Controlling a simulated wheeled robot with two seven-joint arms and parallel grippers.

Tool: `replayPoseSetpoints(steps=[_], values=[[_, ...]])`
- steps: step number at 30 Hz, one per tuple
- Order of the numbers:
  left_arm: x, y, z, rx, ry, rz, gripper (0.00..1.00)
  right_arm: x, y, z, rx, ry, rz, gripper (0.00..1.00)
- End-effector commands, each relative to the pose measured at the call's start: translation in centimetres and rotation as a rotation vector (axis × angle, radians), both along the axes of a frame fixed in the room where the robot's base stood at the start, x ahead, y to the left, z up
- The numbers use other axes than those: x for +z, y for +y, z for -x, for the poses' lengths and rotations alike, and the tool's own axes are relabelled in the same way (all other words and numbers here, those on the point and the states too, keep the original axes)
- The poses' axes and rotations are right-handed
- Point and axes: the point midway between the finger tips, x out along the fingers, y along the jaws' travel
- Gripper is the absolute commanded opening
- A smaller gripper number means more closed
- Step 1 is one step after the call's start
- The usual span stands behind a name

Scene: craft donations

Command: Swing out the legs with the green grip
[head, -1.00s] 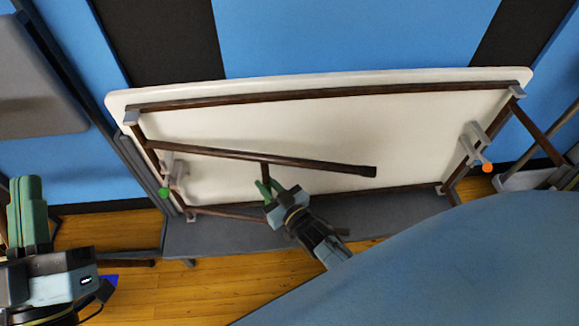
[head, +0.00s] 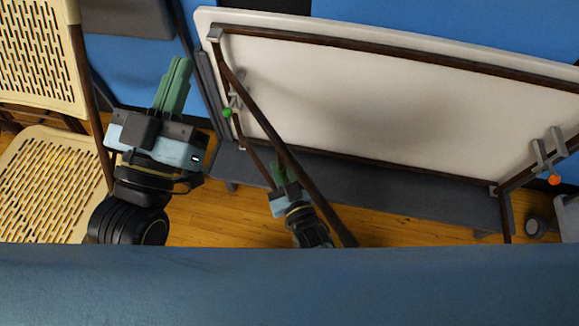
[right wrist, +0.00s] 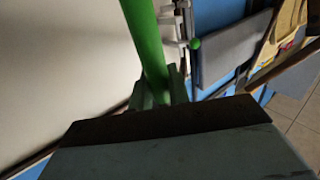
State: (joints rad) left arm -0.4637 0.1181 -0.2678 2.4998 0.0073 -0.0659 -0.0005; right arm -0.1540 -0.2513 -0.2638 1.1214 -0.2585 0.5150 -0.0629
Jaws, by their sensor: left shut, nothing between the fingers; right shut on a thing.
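A folding table (head: 390,110) stands on its long edge, its pale underside facing me. Its left-hand dark leg frame (head: 285,155) is angled out from the underside towards me. In the head view my right gripper (head: 283,172) is at this frame, partly behind its near bar. In the right wrist view the green grip (right wrist: 146,45) runs between the fingers of my right gripper (right wrist: 160,90), shut on it. The green grip is hidden in the head view. A green knob (head: 228,112) sits on the bracket by the left hinge. My left gripper (head: 178,65) is shut and empty, left of the table.
The other leg set, with an orange knob (head: 555,180), is at the table's right end. A grey bench (head: 400,195) runs along the table's lower edge. Beige folding chairs (head: 45,185) stand at the left. Wooden floor (head: 205,215) shows in front.

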Motion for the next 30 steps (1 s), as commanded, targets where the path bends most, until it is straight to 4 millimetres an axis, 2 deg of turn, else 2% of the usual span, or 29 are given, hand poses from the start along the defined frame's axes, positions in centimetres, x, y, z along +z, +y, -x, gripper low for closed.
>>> replayPoseSetpoints(steps=[9,10,14,26,30], values=[[0.1,0.0,0.0,-0.001,-0.005,0.002,0.0,0.0,0.1,0.0,0.001,-0.001,0.0,0.0],[0.1,0.0,0.0,-0.001,-0.005,0.002,0.0,0.0,0.1,0.0,0.001,-0.001,0.0,0.19],[0.1,0.0,0.0,-0.001,-0.005,0.002,0.0,0.0,0.1,0.0,0.001,0.0,0.0,0.36],[0.0,0.0,-0.1,0.0,0.01,-0.003,0.0,0.0,-0.1,0.3,0.0,0.001,0.0,0.37],[-1.8,0.3,-0.7,0.01,0.118,-0.038,0.0,0.0,-0.5,1.3,0.0,0.003,0.001,0.37]])
